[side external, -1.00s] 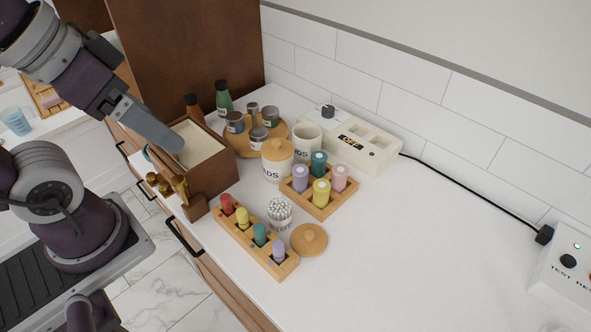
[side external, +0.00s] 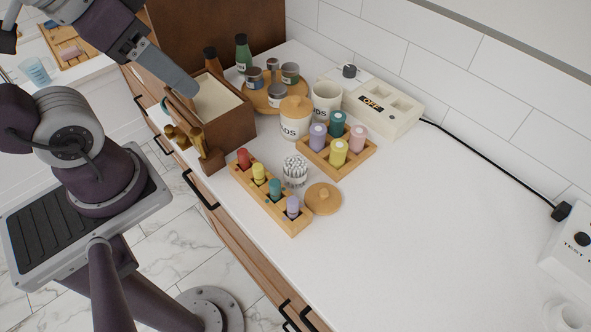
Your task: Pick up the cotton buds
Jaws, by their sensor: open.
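The cotton buds (side external: 295,165) are a bundle of white-tipped sticks standing upright in a small clear jar (side external: 294,180), which is open at the top. A round wooden lid (side external: 323,198) with a knob lies on the counter just right of the jar. My gripper (side external: 187,88) is at the upper left, over or beside the open brown wooden box, well apart from the cotton buds. Its grey fingers are seen nearly edge-on, so the gap between them is hidden; it is open, and I see nothing held in it.
A wooden rack (side external: 268,203) with coloured bottles stands left of the jar. A square tray (side external: 345,165) of bottles stands behind right, next to a lidded white jar (side external: 294,122). The brown box (side external: 228,125) is at the left. The counter is clear to the right.

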